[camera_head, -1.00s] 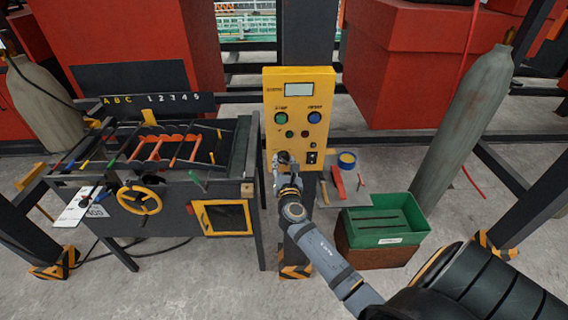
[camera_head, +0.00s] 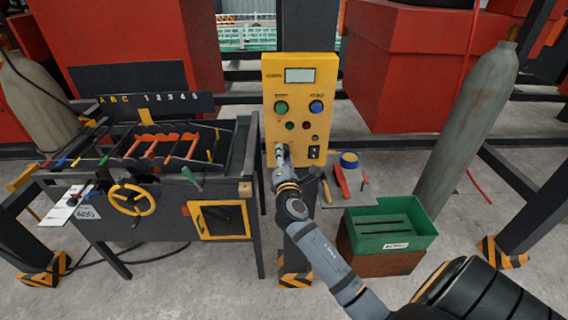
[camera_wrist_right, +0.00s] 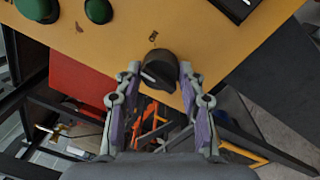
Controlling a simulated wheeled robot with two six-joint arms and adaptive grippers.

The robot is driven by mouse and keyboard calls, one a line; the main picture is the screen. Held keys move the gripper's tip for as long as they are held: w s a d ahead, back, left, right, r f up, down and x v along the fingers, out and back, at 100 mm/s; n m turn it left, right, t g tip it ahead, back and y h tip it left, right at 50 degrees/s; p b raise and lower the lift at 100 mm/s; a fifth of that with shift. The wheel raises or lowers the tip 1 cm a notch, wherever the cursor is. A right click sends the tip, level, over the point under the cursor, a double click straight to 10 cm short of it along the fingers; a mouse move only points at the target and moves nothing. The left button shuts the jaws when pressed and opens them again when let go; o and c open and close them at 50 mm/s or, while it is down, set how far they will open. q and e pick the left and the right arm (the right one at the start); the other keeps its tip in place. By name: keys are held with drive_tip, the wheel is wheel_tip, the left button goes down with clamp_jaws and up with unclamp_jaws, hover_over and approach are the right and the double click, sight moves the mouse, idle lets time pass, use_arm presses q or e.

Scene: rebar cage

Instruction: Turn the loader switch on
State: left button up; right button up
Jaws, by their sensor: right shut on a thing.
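The yellow control panel (camera_head: 300,85) hangs on a dark post, facing me. Its black rotary knob (camera_wrist_right: 158,68) shows in the right wrist view, with a lighter pointer ridge slanting across its face. My right gripper (camera_head: 282,156) is at the panel's lower left and covers the knob in the head view. In the right wrist view its two fingers (camera_wrist_right: 160,77) stand on either side of the knob, shut on it. My left gripper is out of view.
Green (camera_head: 281,107) and blue (camera_head: 316,107) buttons sit higher on the panel, and a black rocker switch (camera_head: 314,153) sits right of my gripper. A dark workbench (camera_head: 245,150) stands left. A green bin (camera_head: 408,238) and gas cylinder (camera_head: 470,140) stand right.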

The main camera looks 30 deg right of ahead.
drive_tip(key=shift+f+m+h+b, duration=0.1)
drive_tip(key=shift+m+h+b, duration=0.05)
drive_tip(key=shift+m+b, duration=1.7)
drive_tip(key=shift+f+m+h+b, duration=0.15)
drive_tip(key=shift+m+b, duration=1.1)
drive_tip(key=shift+m, duration=1.2)
drive_tip(key=shift+r, duration=0.1)
drive_tip(key=o, duration=1.2)
drive_tip(key=shift+c, duration=0.2)
drive_tip(key=v, duration=0.7)
drive_tip(key=shift+a, duration=0.2)
